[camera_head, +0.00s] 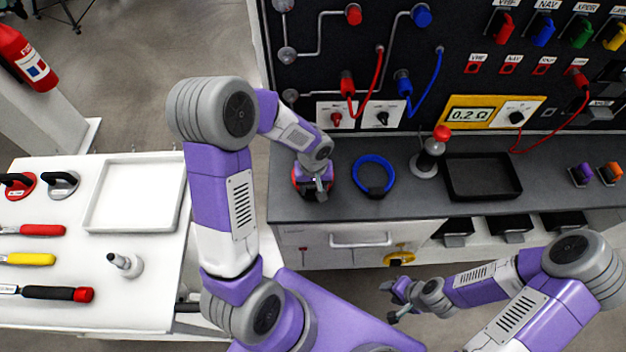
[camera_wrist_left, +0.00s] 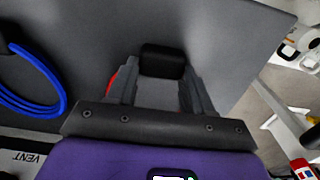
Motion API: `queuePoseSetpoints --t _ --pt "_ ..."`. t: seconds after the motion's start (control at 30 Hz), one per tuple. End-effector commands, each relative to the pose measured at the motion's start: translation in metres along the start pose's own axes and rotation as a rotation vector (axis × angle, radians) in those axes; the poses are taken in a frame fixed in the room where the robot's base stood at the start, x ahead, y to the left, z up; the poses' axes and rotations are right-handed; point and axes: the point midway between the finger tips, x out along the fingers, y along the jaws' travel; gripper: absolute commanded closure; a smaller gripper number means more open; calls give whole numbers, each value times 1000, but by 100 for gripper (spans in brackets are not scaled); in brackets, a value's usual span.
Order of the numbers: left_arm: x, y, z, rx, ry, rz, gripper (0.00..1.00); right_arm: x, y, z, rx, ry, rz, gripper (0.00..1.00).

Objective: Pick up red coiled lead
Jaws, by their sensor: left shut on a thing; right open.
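The red coiled lead (camera_head: 297,177) sits at the left end of the dark grey worktop, mostly hidden under my left gripper (camera_head: 318,190). In the left wrist view, a sliver of its red coil (camera_wrist_left: 111,82) shows beside a finger, and its black block (camera_wrist_left: 162,60) lies between the fingers. My left gripper (camera_wrist_left: 160,85) is shut on this lead. I cannot tell whether the lead touches the worktop. My right gripper (camera_head: 396,302) is open and empty, low in front of the cabinet.
A blue coiled lead (camera_head: 373,160) lies just right of the left gripper. Beyond it stand a red-knobbed lever (camera_head: 441,133) and a black tray (camera_head: 483,192). A panel with plugged leads rises behind. A white table (camera_head: 150,270) with tools and an empty white tray (camera_head: 137,229) stands left.

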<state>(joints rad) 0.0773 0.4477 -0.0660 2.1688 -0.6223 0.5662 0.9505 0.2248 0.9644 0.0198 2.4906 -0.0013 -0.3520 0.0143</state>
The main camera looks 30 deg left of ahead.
Motion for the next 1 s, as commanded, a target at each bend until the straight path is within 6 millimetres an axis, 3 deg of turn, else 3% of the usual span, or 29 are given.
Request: queuePoseSetpoints --t 0.37,0.8,1.0 --pt "-5 0 0 0 2 1 100 -2 -1 0 0 0 0 57" --pt "-86 1 -1 -1 4 3 100 -26 -10 1 0 0 0 57" --pt "-100 0 0 1 1 0 100 -29 -11 1 0 0 0 57"
